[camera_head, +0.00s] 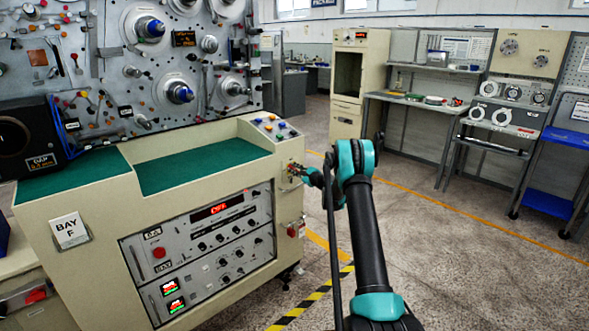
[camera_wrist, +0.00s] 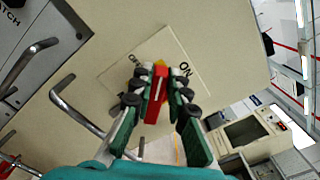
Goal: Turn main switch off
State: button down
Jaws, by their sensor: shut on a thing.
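The main switch (camera_wrist: 154,98) has a red handle in front of a pale label plate (camera_wrist: 112,76) on a cream panel in the wrist view. A bit of yellow shows behind the handle. In the head view my gripper (camera_head: 297,171) is at the right side of the cream console (camera_head: 95,205), and the switch cannot be made out there.
The console front carries a grey panel (camera_head: 185,262) with a lit red display (camera_head: 217,210), too blurred to read surely. Metal bar handles (camera_wrist: 75,108) stick out left of my fingers in the wrist view. Open floor (camera_head: 440,260) lies right of my arm, with benches (camera_head: 415,101) beyond.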

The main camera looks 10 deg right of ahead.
jog(key=n, duration=0.3)
jog(key=f+n, duration=0.1)
jog(key=shift+s+a+n, duration=0.2)
jog(key=shift+a+n, duration=0.1)
jog(key=shift+s+a+f+n, duration=0.1)
jog(key=shift+f+n, duration=0.2)
jog(key=shift+n, duration=0.9)
jog(key=shift+f+n, duration=0.3)
jog(key=shift+n, duration=0.9)
jog(key=c, duration=1.5)
grip_release()
jog(key=v, duration=1.2)
